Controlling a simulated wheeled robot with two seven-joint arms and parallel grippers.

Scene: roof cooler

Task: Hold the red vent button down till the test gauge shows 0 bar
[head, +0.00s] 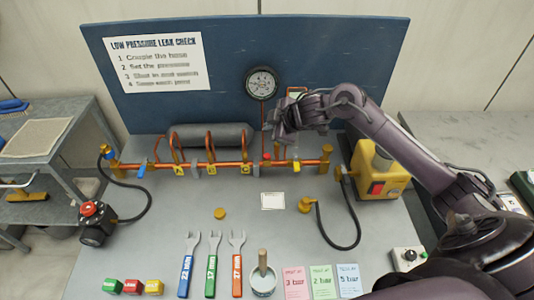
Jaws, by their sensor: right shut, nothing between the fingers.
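The test gauge (262,84) is a round dial on the blue back panel; its needle is too small to read. A small red part (266,157), which looks like the red vent button, sits on the copper pipe (225,169) below the gauge. My right gripper (281,137) is shut and empty, just above and right of this red part. I cannot tell whether it touches it. My left gripper is out of view.
A yellow box with a red switch (376,188) stands at the right. A black fitting with a red knob (92,222) is at the left. Spanners (212,262), a pot (263,281) and coloured cards (320,281) lie at the front. The middle bench is mostly clear.

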